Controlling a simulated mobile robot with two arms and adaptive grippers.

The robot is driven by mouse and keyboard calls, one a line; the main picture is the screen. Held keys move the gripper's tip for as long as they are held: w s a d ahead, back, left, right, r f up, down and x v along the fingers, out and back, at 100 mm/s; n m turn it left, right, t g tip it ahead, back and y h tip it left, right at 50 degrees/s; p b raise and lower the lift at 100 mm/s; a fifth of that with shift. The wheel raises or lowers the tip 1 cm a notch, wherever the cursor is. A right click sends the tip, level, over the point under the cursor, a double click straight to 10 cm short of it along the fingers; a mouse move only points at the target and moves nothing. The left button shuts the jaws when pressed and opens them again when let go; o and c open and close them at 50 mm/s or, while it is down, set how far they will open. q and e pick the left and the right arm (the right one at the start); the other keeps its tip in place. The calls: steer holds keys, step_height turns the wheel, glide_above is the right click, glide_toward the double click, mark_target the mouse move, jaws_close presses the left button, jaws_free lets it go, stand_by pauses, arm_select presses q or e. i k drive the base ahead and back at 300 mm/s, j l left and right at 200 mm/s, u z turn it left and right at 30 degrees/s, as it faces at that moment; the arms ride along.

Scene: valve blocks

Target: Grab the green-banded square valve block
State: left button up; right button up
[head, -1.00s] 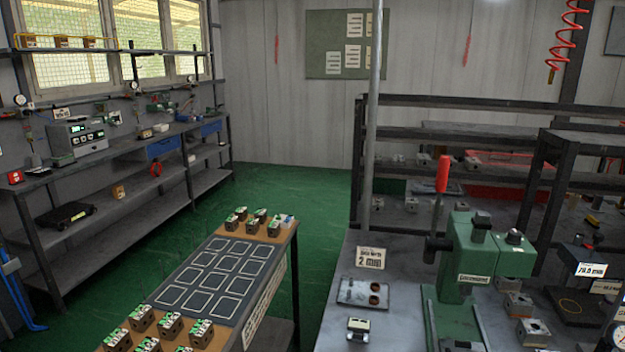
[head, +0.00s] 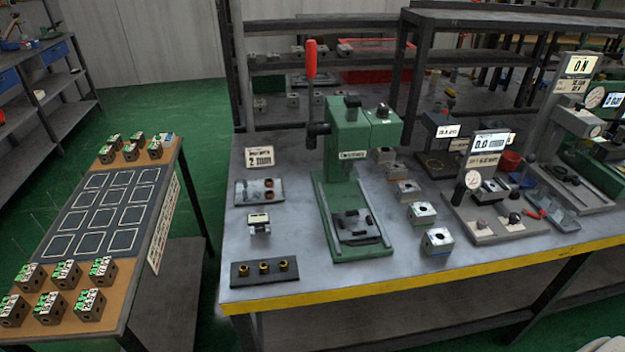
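Several small square metal valve blocks stand in a row on the grey workbench, right of the green press (head: 350,180). The nearest block (head: 437,241) has a dark hole in its top and a bluish band low on its side. Another block (head: 421,215) stands just behind it, and a further block (head: 408,191) behind that. Their bands are too small for me to tell surely which one is green. A small metal block (head: 259,223) also sits left of the press. Neither of my grippers is in view.
The workbench has a yellow front edge (head: 420,272). A black strip with brass fittings (head: 264,271) lies at its front left, and gauge stands (head: 490,195) are on the right. A low table (head: 160,215) with green-labelled brown blocks is at left, with green floor behind.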

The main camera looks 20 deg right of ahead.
mark_target(418, 219)
steer(key=i+l+z, duration=0.1)
steer(key=z, duration=1.35)
steer(key=i+l+u, duration=0.1)
steer(key=l, duration=0.25)
steer(key=i+l+u, duration=0.1)
steer(key=i+l, duration=0.15)
